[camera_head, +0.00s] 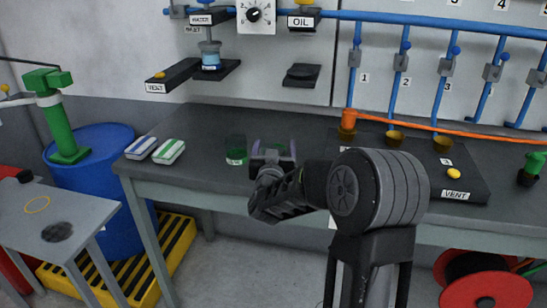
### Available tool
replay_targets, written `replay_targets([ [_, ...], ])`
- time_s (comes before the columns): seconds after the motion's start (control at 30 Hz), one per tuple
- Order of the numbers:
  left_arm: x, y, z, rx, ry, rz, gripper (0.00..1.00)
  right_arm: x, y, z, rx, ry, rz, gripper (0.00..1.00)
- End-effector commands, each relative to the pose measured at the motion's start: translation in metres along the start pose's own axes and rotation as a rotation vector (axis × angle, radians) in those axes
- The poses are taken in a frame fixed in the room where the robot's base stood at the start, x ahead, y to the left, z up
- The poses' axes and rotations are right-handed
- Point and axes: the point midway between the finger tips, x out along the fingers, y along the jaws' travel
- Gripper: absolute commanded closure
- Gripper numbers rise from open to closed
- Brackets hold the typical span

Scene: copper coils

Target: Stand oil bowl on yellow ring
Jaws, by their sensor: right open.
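A small dark-green, see-through bowl (236,149) with a pale label band stands upright on the grey workbench. I take it to be the oil bowl, but its label is too small to read. The yellow ring (37,205) lies flat on the small grey side table at the left. My right gripper (273,152) is open over the bench, just right of the bowl and apart from it in the picture. My left gripper is not in view.
Two striped blocks (168,151) lie on the workbench (205,122) left of the bowl. An OIL fitting (302,20) is on the wall above an empty black shelf (302,75). A blue drum (105,190) with a green pump (55,115) stands between bench and side table (85,212).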

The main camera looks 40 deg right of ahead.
Motion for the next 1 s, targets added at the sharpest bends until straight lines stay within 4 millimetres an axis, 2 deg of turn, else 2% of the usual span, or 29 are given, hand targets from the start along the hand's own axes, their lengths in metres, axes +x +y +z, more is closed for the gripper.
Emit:
replay_targets([
  [0.17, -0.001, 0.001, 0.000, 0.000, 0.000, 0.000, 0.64, -0.022, 0.000, -0.001, 0.002, -0.001, -0.001, 0.23],
  [0.5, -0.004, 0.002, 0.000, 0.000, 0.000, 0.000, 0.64, -0.091, 0.000, -0.001, 0.001, 0.000, -0.002, 0.23],
  [0.6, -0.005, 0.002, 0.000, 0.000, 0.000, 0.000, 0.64, -0.107, -0.001, -0.001, 0.002, -0.001, -0.001, 0.23],
  [0.77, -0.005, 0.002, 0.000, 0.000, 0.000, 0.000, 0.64, -0.119, 0.000, -0.001, 0.001, 0.001, -0.001, 0.23],
  [1.0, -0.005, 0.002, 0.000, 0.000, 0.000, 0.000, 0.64, -0.120, 0.000, 0.000, 0.000, 0.000, 0.000, 0.23],
])
